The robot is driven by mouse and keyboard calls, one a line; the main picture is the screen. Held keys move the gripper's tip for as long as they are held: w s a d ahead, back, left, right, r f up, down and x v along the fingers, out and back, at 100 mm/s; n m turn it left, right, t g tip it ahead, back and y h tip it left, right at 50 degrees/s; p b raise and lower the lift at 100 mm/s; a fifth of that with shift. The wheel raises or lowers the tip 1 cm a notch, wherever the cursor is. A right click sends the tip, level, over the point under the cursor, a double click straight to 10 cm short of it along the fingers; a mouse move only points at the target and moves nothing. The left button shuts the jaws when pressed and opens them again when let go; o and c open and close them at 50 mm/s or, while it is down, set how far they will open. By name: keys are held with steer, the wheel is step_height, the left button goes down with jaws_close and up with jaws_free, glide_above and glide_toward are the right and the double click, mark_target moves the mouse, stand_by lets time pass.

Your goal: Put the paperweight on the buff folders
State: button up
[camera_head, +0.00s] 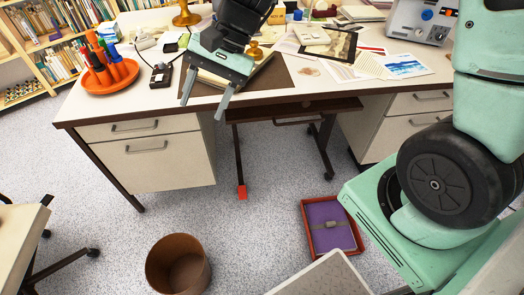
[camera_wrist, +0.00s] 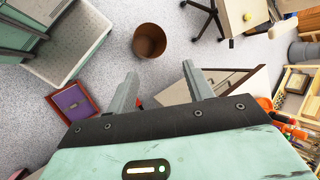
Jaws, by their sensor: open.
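My gripper (camera_head: 203,108) hangs over the front edge of the desk, fingers pointing down, apart and empty. In the wrist view, its two fingers (camera_wrist: 159,72) are spread with only floor and desk parts beyond. A small brass object (camera_head: 254,51) stands on the desk just right of my gripper and may be the paperweight. A pale, buff-looking stack (camera_head: 209,79) lies on the dark desk mat behind the fingers, partly hidden by my gripper; it may be the buff folders. Neither shows clearly in the wrist view.
An orange tray (camera_head: 110,82) with markers stands at the desk's left, beside a black device (camera_head: 161,75). Prints and papers (camera_head: 404,66) cover the right side. On the floor are a brown bin (camera_head: 178,265) and a red tray (camera_head: 355,230) holding something purple with a small grey object.

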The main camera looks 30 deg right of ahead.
steer(key=s+d+r+n+t+h, duration=0.1)
steer(key=s+n+h, duration=0.5)
steer(key=s+n, duration=0.8)
steer(key=s+d, duration=0.1)
steer(key=s, duration=0.2)
steer(key=shift+s, duration=0.35)
steer(key=shift+d, duration=0.1)
